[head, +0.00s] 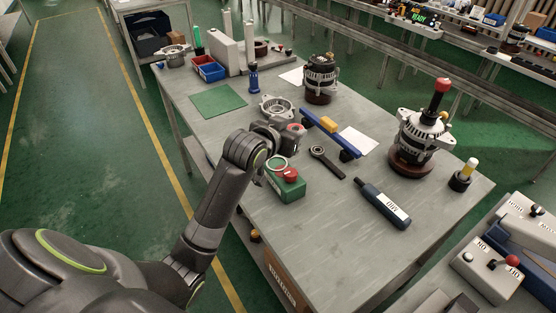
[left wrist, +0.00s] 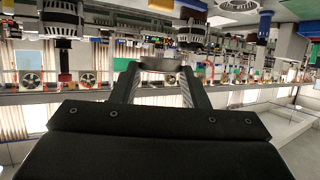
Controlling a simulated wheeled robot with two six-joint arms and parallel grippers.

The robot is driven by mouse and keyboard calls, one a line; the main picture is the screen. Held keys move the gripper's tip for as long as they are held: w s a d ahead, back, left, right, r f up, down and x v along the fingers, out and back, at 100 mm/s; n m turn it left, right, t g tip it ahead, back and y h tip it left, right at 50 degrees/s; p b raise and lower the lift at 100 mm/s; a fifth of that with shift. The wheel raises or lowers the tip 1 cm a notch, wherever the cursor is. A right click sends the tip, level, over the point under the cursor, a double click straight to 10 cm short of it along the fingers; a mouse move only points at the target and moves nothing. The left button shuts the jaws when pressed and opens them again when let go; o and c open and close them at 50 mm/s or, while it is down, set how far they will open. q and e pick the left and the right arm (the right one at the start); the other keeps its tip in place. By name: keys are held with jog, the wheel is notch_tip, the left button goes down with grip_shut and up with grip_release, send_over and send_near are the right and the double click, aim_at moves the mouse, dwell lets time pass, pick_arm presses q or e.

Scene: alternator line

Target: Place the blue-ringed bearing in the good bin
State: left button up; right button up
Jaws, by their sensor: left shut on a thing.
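My left gripper (head: 297,129) is over the near left part of the table, beyond the green box with the red button. In the left wrist view its two fingers (left wrist: 160,75) are shut on a dark grey ring-shaped part (left wrist: 160,64), which looks like the bearing. No blue ring shows on it from this side. A small blue and red bin (head: 208,69) stands at the table's far left; I cannot read which bin is the good one. My right gripper is not in view.
The green box (head: 288,184), a ratchet (head: 326,161) and a blue-black tool (head: 383,204) lie near my gripper. A silver housing (head: 277,107), a blue rack (head: 331,133) and two alternators (head: 320,79) (head: 420,141) stand beyond. The green mat (head: 217,100) is bare.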

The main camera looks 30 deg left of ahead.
pick_arm(q)
jog(key=p, duration=0.1)
send_over(273, 170)
notch_tip(273, 170, down, 6)
jog(key=shift+w+a, duration=0.2)
jog(key=shift+w, duration=0.1)
notch_tip(273, 170, down, 9)
jog(key=shift+r+p, duration=0.2)
jog(key=shift+p, duration=0.5)
jog(key=shift+f+p, duration=0.2)
jog(key=shift+p, duration=0.15)
jog(key=shift+f, duration=0.25)
jog(key=shift+f, duration=0.15)
jog(key=o, duration=1.1)
